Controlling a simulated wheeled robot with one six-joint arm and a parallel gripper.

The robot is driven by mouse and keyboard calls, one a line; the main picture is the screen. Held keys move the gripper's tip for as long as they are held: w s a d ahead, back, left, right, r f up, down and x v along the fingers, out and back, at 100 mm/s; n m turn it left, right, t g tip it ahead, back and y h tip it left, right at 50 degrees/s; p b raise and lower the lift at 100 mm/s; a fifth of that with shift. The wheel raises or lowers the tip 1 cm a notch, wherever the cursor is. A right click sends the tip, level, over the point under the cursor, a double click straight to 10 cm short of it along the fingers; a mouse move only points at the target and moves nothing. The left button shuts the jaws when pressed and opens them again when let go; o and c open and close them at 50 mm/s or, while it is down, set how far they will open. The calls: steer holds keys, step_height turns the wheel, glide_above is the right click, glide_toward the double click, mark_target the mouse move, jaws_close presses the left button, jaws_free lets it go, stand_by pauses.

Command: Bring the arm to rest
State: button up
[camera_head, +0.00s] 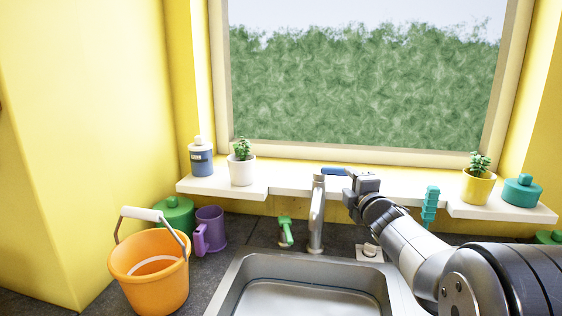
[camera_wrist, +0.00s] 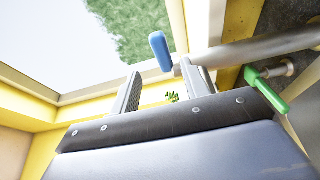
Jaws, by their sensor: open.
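My gripper (camera_head: 360,183) is raised behind the sink, to the right of the metal faucet (camera_head: 317,215). A blue lever (camera_head: 334,171) lies between the faucet top and my gripper in the head view. In the wrist view, my gripper's two fingers (camera_wrist: 160,66) stand apart with nothing held between them. The blue lever (camera_wrist: 160,50) shows just beyond the fingertips; I cannot tell whether a finger touches it. The grey faucet pipe (camera_wrist: 255,48) passes close by the right finger. My arm reaches in from the lower right over the sink's right side.
A steel sink (camera_head: 235,275) is below. A green lever (camera_head: 285,231) stands left of the faucet. The sill (camera_head: 290,182) holds a bottle, potted plants and a teal container. An orange bucket (camera_head: 150,275), purple mug (camera_head: 211,230) and green container (camera_head: 174,212) stand left.

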steer(key=w+a+p, duration=0.1)
steer(key=w+p, duration=0.3)
steer(key=w, duration=0.6)
steer(key=shift+w+a+r+n+y+p, duration=0.2)
steer(key=shift+w+a+n+y+p, duration=0.1)
steer(key=shift+w+a+y+p, duration=0.1)
steer(key=y+p, duration=0.1)
steer(key=p, duration=0.2)
steer(key=shift+n+g, duration=0.3)
steer(key=shift+n, duration=0.1)
